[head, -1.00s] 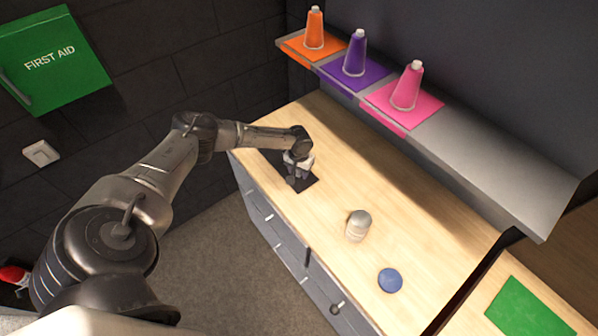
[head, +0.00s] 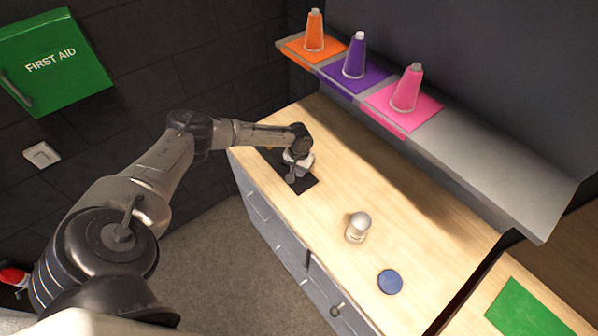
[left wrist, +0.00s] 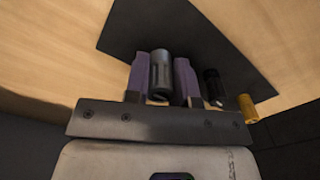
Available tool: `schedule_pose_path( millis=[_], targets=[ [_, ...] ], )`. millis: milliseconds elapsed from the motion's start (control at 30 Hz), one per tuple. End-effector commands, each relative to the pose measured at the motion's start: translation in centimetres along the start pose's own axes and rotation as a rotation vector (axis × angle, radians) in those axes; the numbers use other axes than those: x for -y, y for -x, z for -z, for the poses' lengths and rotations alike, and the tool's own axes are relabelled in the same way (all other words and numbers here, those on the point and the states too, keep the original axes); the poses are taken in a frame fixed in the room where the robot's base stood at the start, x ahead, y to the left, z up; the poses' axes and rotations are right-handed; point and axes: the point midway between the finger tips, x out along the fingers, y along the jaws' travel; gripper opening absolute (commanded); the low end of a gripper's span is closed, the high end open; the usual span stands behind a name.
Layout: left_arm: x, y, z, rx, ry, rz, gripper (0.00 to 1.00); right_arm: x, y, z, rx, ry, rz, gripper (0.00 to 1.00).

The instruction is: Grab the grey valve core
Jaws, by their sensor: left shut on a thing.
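The grey valve core (left wrist: 162,72) is a small upright-looking cylinder between the two fingers of my left gripper (left wrist: 161,78) in the left wrist view. The fingers touch it on both sides and are shut on it. A black core (left wrist: 212,84) and a brass-yellow core (left wrist: 247,107) are beside the gripper, to its right in that view. In the head view my left gripper (head: 291,178) is low over the black mat (head: 308,185), and the grey core is hidden there. My right gripper is in neither view.
A silver-topped bottle-like object (head: 357,227) and a blue disc (head: 390,281) are on the wooden counter (head: 330,200). A shelf (head: 500,170) above the back holds orange (head: 314,30), purple (head: 355,56) and pink (head: 406,90) cones. A green mat (head: 530,312) is at the lower right.

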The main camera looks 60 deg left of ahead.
Motion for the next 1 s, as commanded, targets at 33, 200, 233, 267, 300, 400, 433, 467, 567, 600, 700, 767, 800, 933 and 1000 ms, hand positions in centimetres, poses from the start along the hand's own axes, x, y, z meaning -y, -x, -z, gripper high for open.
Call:
schedule_pose_path(
  millis=[33, 200, 233, 267, 300, 400, 433, 467, 567, 600, 700, 767, 800, 933, 1000],
  targets=[
    [0.0, 1.0, 0.1, -0.002, 0.000, -0.001, 0.01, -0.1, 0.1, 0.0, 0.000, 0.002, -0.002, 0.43],
    [-2.1, 3.5, -1.3, 0.001, -0.008, -0.003, 0.01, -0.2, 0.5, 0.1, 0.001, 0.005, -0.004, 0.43],
    [-2.7, 3.9, -1.6, -0.001, -0.007, -0.003, 0.01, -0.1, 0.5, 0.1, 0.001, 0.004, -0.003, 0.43],
    [-3.2, 4.3, -1.9, 0.000, -0.007, -0.003, 0.01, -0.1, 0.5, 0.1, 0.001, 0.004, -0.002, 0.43],
    [-3.9, 4.8, -2.4, -0.001, -0.006, -0.004, 0.01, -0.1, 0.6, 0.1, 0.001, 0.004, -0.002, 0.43],
    [-5.5, 5.9, -3.4, -0.001, -0.006, -0.003, 0.01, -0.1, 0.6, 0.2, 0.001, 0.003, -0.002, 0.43],
    [-6.0, 6.2, -3.7, -0.001, -0.005, -0.003, 0.01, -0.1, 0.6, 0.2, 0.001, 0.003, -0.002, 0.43],
    [-6.4, 6.5, -3.9, -0.002, -0.005, -0.003, 0.01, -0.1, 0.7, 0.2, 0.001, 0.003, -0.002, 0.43],
    [-7.7, 7.4, -4.7, -0.001, -0.004, -0.002, 0.01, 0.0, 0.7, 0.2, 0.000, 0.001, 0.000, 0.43],
    [-8.1, 7.7, -5.0, -0.001, -0.004, -0.002, 0.01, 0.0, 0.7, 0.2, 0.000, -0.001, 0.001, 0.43],
    [-8.9, 8.2, -5.5, -0.001, -0.003, -0.003, 0.01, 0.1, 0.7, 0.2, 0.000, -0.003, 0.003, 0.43],
    [-9.3, 8.5, -5.7, -0.001, -0.002, -0.002, 0.01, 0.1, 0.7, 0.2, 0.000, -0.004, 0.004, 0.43],
    [-9.5, 8.7, -5.9, -0.001, -0.002, -0.001, 0.01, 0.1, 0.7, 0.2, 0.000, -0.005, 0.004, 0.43],
    [-9.8, 8.9, -6.1, -0.002, -0.001, -0.001, 0.01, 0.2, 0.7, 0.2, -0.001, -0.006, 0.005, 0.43],
    [-9.9, 9.0, -6.2, -0.002, -0.001, 0.000, 0.01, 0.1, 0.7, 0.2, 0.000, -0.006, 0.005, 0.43]
  ],
)
